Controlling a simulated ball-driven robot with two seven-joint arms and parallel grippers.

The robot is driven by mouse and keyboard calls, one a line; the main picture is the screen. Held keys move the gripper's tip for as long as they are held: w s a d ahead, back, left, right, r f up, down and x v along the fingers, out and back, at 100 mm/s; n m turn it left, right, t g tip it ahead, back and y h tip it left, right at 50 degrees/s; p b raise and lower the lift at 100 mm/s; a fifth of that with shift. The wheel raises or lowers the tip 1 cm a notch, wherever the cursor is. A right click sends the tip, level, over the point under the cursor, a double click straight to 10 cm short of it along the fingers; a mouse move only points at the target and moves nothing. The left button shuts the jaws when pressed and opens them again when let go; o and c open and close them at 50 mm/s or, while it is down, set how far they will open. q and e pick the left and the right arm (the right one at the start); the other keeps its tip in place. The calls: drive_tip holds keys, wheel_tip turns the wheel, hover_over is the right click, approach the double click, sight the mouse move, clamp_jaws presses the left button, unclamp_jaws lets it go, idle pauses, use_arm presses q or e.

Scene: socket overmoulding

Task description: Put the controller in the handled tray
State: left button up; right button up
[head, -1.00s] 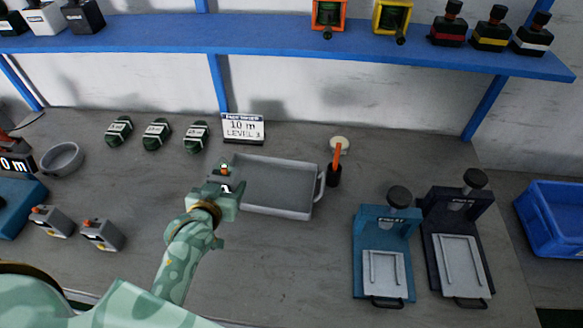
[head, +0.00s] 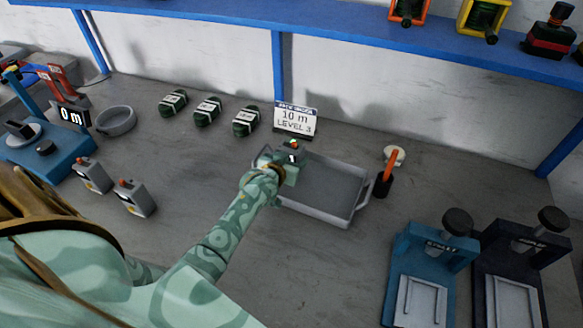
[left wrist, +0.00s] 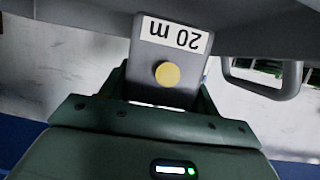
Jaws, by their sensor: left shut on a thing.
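My left gripper (head: 287,165) is shut on a controller (head: 291,152) at the back left part of the grey handled tray (head: 318,211). In the left wrist view the controller (left wrist: 172,85) is a grey box with a round yellow button and a label reading 20 m, upside down in the picture. It sits between the fingers (left wrist: 160,95). The tray's handle also shows in that view (left wrist: 289,83). The arm hides the tray's left side, and I cannot tell whether the controller touches the tray floor. My right gripper is not in view.
Two similar grey controllers (head: 93,175) (head: 135,198) stand at the left by a blue device (head: 60,160). A grey round dish (head: 116,121), several green bundles (head: 207,111) and a sign (head: 296,119) stand behind. An orange-handled tool (head: 387,175) and presses (head: 432,262) are right.

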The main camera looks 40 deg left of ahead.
use_arm(q)
wheel_tip(320, 180, down, 2)
drive_tip(key=shift+f+b, duration=0.25)
drive_tip(key=shift+b, duration=0.1)
drive_tip(key=shift+a+f, duration=0.15)
drive_tip(key=shift+s, duration=0.1)
drive_tip(key=o, duration=1)
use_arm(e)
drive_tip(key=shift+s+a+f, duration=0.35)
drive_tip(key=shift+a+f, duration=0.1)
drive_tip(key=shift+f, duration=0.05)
